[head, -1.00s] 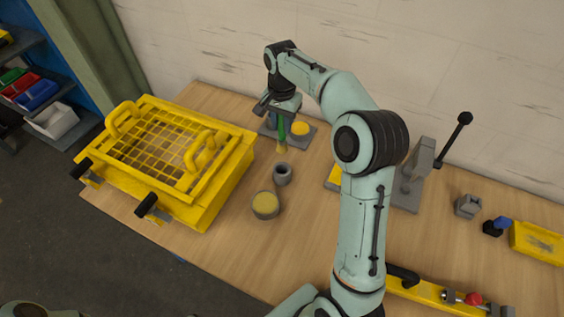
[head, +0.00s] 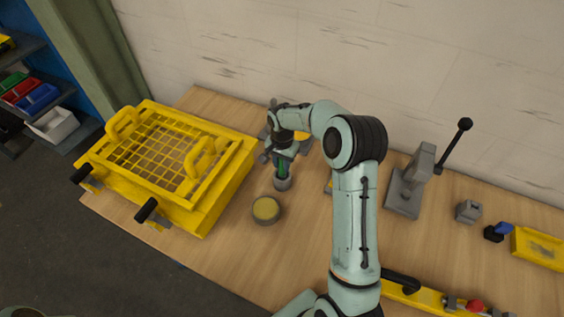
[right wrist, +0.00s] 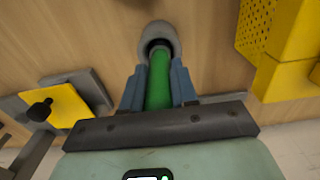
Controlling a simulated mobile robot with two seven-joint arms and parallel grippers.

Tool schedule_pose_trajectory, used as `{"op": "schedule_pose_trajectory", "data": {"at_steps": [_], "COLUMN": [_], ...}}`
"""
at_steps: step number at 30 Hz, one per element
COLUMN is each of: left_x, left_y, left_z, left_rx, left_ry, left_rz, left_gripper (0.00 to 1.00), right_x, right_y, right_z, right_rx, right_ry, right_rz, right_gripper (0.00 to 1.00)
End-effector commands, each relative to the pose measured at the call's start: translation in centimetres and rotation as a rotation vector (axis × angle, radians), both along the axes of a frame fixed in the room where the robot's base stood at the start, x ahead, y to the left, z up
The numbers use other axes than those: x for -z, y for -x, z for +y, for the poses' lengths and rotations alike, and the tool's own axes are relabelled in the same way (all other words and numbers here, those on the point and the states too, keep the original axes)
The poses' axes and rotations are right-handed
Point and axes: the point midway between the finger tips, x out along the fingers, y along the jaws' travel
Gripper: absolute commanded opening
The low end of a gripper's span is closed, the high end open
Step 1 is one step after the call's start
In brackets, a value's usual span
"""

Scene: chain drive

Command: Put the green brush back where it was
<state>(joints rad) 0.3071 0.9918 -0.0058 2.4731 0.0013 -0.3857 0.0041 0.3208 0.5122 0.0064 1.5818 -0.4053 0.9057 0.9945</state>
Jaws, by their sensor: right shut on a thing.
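The green brush (head: 283,167) is upright in my right gripper (head: 284,156), which is shut on its handle. In the right wrist view the green handle (right wrist: 159,82) runs between both fingers. The brush's lower end is at the mouth of the small grey cup (head: 282,184). In the right wrist view the end reaches into the dark opening of the cup (right wrist: 155,29). How deep it sits is hidden. My left gripper is not in view.
A yellow basket (head: 212,197) with a grid and handles stands to the left. A grey lever press (head: 405,192) stands to the right.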

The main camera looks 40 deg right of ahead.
Motion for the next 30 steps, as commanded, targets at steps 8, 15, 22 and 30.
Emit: {"op": "schedule_pose_trajectory", "data": {"at_steps": [8, 15, 22, 30], "left_x": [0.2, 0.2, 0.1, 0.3], "left_y": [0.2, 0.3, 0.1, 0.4], "left_z": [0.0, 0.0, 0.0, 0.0], "left_rx": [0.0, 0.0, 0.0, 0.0], "left_ry": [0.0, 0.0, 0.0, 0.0], "left_rz": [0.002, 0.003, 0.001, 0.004], "left_gripper": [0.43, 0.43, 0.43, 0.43], "right_x": [0.2, 0.3, 0.1, -4.0], "right_y": [0.0, 0.0, 0.0, -0.1], "right_z": [0.0, 0.0, 0.0, 0.0], "right_rx": [0.0, 0.0, 0.0, 0.001], "right_ry": [0.0, -0.001, 0.0, 0.002], "right_rz": [0.001, 0.0, 0.0, -0.005], "right_gripper": [0.0, 0.54, 0.54, 0.54]}}
